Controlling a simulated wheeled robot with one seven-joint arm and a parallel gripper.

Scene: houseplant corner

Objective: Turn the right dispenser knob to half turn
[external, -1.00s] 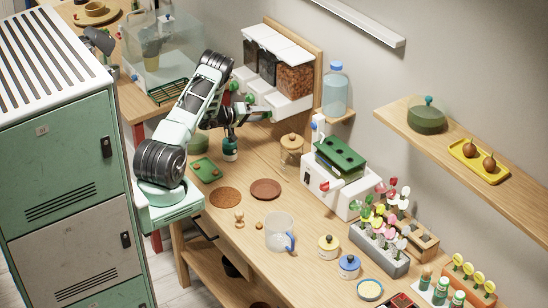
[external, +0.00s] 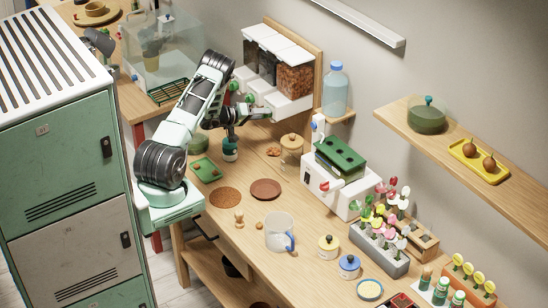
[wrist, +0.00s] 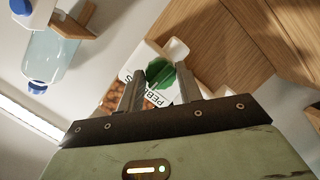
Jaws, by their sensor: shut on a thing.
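The dispenser (external: 290,104) hangs on the back wall, with three clear bins over white fronts. Its right bin (external: 294,80) holds orange-brown pebbles. My gripper (external: 267,114) is at that bin's front and hides the right knob in the external view. In the wrist view the green right knob (wrist: 161,74) sits between the two fingers of my gripper (wrist: 162,84), which is shut on it. A label reading "PEB" lies just behind, partly covered.
A lidded glass jar (external: 291,150) stands close right of the pebbles. A blue-capped bottle (external: 335,90) stands on a small shelf right of the dispenser. A dark green bottle (external: 230,150) stands below my forearm. A clear pitcher (external: 279,233) and coasters are nearer the front.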

